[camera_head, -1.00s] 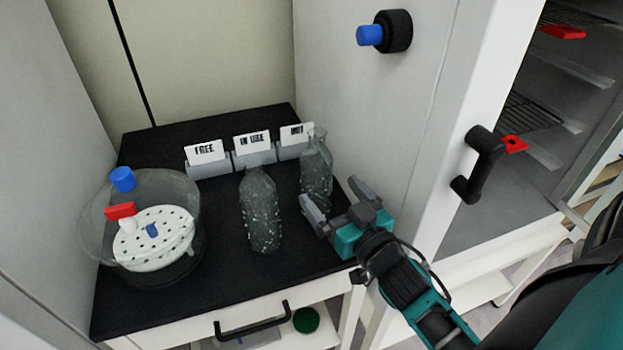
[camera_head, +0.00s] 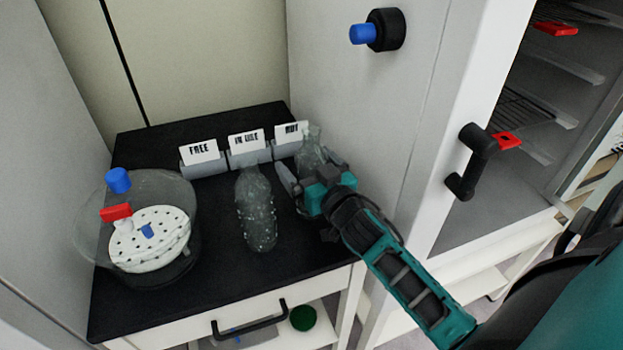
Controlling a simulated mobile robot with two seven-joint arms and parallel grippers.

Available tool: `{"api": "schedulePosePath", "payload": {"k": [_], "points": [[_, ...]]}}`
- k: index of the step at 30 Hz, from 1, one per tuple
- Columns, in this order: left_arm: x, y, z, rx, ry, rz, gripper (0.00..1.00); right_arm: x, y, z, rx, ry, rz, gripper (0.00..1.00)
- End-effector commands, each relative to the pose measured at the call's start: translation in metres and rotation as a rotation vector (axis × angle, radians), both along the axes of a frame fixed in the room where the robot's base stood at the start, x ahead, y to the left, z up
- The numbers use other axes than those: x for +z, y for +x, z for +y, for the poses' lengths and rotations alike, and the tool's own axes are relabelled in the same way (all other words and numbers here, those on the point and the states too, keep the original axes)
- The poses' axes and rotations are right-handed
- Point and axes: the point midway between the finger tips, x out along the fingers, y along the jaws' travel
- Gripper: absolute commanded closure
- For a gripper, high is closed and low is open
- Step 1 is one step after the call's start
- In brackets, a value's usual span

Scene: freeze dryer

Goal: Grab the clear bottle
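Two clear bottles stand upright on the black-topped cabinet. One clear bottle (camera_head: 256,210) is near the middle, left of my gripper, with nothing holding it. The other clear bottle (camera_head: 311,146) stands further back at the right, by the tall appliance; its lower part is hidden by my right gripper. My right gripper (camera_head: 308,172) is at this back bottle, with its fingers apart and the left finger showing on the bottle's left side. Whether the fingers touch the glass is not clear. My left gripper is not in view.
A round clear vessel (camera_head: 88,236) with a white perforated plate (camera_head: 150,240) stands at the left. Sign cards (camera_head: 246,142) in holders stand behind the bottles. A tall white appliance (camera_head: 345,90) with a black handle (camera_head: 470,160) rises at the right. The cabinet's front middle (camera_head: 215,285) is clear.

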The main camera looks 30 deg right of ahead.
Motion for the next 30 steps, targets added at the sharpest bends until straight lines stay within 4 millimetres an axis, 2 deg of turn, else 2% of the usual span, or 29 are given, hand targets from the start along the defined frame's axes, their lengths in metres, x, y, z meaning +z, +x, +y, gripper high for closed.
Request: {"api": "schedulePosePath", "payload": {"k": [3, 22, 30], "points": [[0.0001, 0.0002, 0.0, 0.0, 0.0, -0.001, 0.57, -0.0001, -0.0003, 0.0, 0.0, 0.0, 0.0, 0.04], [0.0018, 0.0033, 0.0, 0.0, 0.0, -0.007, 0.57, -0.0002, -0.0006, 0.0001, 0.0, 0.001, 0.0, 0.64], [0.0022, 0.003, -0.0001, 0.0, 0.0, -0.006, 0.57, 0.0018, -0.0004, 0.0001, 0.0, 0.0, -0.002, 0.66]]}}
